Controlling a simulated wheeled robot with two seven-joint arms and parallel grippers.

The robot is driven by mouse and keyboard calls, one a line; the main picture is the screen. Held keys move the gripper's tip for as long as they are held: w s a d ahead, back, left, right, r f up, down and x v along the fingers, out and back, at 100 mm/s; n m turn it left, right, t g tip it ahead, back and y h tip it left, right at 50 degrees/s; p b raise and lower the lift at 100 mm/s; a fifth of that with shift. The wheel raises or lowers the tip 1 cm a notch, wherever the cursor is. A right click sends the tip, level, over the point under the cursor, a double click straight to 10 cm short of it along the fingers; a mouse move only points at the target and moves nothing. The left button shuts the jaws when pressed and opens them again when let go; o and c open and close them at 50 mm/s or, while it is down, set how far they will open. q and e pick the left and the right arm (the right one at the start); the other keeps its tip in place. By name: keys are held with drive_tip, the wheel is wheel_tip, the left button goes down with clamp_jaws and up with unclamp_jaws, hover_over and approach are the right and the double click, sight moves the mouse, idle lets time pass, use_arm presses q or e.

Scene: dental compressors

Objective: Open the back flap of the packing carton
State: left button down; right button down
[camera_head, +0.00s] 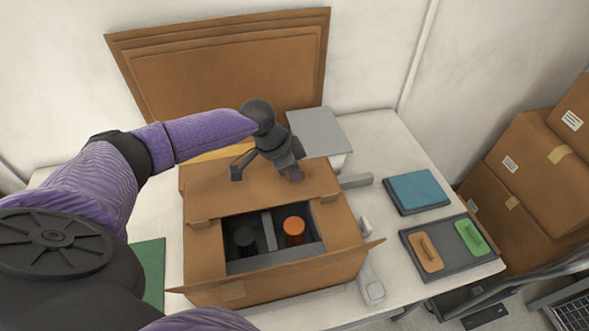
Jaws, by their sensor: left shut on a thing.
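The packing carton (210,270) is a brown box standing on the white table. Its back flap (245,193) shows as a brown panel behind the opening. The front part of the opening is uncovered and shows a divider, an orange-topped item (294,230) and a dark item (245,238). My left gripper (268,172) reaches over the carton from the left and is shut at the back flap; the exact grip is partly hidden by the gripper itself. My right gripper is not in view.
Flat brown cardboard sheets (215,65) lean on the wall behind. A blue pad (418,189) and a grey tray (409,240) with orange and green handled pieces lie to the right. Stacked brown boxes (520,160) stand beyond. A green mat (150,268) lies left of the carton.

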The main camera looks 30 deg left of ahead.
use_arm(q)
drive_tip(key=shift+w+a+r+g+h+b, duration=0.3)
drive_tip(key=shift+g+h+b, duration=0.3)
drive_tip(key=shift+h+b, duration=0.2)
drive_tip(key=g+h+b, duration=0.1)
drive_tip(key=b, duration=0.3)
drive_tip(key=w+a+r+n+g+h+b, duration=0.1)
drive_tip(key=h+b, duration=0.1)
drive_tip(key=b, duration=0.2)
drive_tip(key=shift+w+a+g, duration=0.1)
drive_tip(key=shift+a+g, duration=0.05)
drive_tip(key=shift+g, duration=0.15)
drive_tip(key=shift+a+r+h+b, duration=0.15)
drive_tip(key=shift+r+h+b, duration=0.25)
drive_tip(key=shift+b, duration=0.45)
